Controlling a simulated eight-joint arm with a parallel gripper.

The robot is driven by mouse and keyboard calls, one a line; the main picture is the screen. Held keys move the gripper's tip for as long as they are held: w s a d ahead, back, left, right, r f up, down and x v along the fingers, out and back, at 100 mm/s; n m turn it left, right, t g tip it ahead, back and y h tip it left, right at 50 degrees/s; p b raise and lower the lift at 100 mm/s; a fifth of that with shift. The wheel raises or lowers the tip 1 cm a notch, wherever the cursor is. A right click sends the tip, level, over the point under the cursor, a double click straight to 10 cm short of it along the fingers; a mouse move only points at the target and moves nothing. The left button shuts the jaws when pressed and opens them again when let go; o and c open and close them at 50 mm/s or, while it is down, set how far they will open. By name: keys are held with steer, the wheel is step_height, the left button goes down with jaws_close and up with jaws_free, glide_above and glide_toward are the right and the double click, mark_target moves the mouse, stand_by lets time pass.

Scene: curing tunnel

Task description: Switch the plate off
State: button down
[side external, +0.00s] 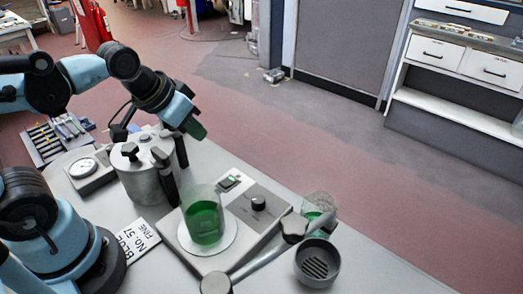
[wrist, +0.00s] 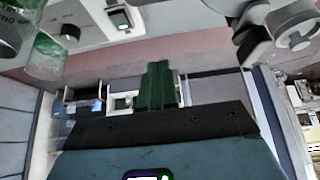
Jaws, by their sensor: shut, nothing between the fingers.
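The plate (side external: 190,246) is a pale grey box on the bench with a round white top. A rocker switch (side external: 230,182) with a green face sits at its back corner, beside a black knob (side external: 258,203). A glass beaker (side external: 204,220) of green liquid stands on the round top. My gripper (side external: 196,130) is shut and empty, above and behind the switch and apart from it.
A metal pot (side external: 146,182) with black clamps stands left of the plate, close below my gripper. A dial gauge (side external: 84,168) is further left. A rod (side external: 262,258) crosses in front of the plate. A dark slotted cup (side external: 318,264) and a small beaker (side external: 318,206) stand right.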

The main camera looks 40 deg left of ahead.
steer(key=w+d+r+g, duration=0.3)
steer(key=d+r+g, duration=0.15)
steer(key=g, duration=0.25)
glide_toward(224, 183)
steer(key=shift+g, duration=0.3)
step_height(224, 183, down, 7)
steer(key=shift+s+r, duration=0.1)
stand_by(0.3)
